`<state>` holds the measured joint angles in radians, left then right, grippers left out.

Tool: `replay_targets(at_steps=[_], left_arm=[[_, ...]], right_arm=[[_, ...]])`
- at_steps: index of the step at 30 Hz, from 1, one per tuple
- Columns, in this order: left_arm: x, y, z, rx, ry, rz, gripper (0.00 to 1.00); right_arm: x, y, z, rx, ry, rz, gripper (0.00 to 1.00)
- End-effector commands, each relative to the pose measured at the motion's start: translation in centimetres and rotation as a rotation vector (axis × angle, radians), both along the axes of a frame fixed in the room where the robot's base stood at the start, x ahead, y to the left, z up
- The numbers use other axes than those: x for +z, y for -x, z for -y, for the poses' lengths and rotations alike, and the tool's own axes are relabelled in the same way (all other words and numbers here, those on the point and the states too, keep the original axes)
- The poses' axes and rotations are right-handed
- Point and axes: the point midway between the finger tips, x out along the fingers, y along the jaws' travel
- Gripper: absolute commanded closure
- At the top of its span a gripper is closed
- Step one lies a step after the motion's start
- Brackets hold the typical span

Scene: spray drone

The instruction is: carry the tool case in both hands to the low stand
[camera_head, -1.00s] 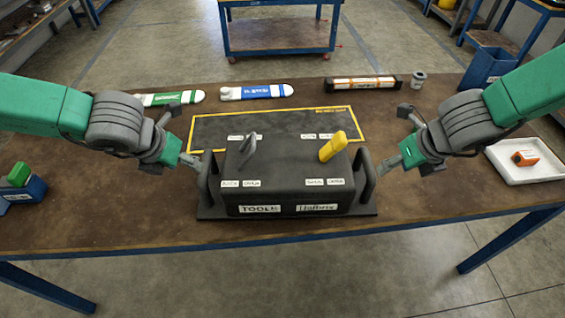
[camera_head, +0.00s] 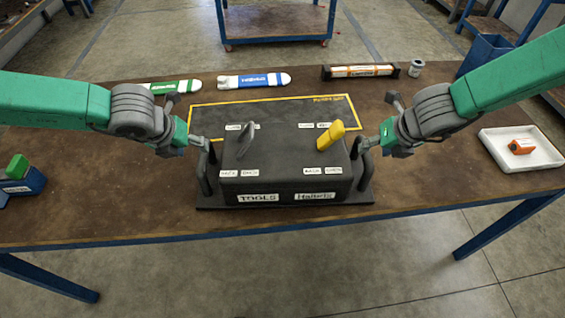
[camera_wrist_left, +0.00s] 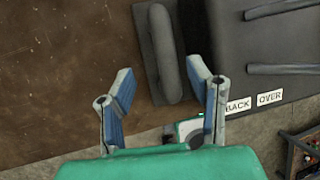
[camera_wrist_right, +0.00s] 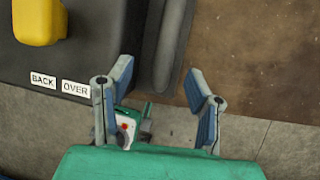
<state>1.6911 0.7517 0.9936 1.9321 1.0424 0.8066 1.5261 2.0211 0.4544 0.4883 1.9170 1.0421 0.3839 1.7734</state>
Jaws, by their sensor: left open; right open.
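The dark grey tool case (camera_head: 285,172) sits on the brown workbench at its front edge, labelled TOOLS, with an upright bar handle on each side. A grey lever and a yellow lever (camera_head: 331,136) stand on its top. My left gripper (camera_head: 207,143) is open at the case's left handle (camera_head: 204,178); in the left wrist view the handle (camera_wrist_left: 165,55) lies ahead between the spread fingers (camera_wrist_left: 160,85). My right gripper (camera_head: 362,145) is open at the right handle (camera_head: 366,168); in the right wrist view the handle (camera_wrist_right: 172,45) lies ahead between the fingers (camera_wrist_right: 158,80).
A yellow-outlined dark mat (camera_head: 290,106) lies behind the case. Green and blue tools (camera_head: 255,80), a black holder (camera_head: 361,71) and a small can (camera_head: 416,69) line the back. A white tray (camera_head: 500,155) is at right, a blue box (camera_head: 25,184) at left. A blue cart (camera_head: 275,20) stands beyond.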

Motion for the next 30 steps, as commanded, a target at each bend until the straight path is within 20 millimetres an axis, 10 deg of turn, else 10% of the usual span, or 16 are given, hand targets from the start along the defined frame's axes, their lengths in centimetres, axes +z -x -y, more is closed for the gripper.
replay_targets(at_steps=[9, 23, 28, 30], left_arm=[[-4.6, -1.9, 1.1, -0.001, -0.001, 0.0, 0.54], [-5.7, -2.4, 1.1, -0.001, 0.0, 0.001, 0.54], [-5.7, -2.4, 1.1, -0.001, 0.0, 0.001, 1.0], [-5.7, -2.4, 1.1, 0.0, -0.001, 0.001, 1.0]], right_arm=[[-4.6, -1.8, -0.8, 0.001, -0.001, 0.001, 0.54], [-5.7, -2.3, -1.3, 0.001, -0.001, 0.001, 0.54], [-5.7, -2.3, -1.2, 0.001, -0.001, 0.001, 1.0], [-5.7, -2.3, -1.2, 0.001, -0.002, 0.001, 1.0]])
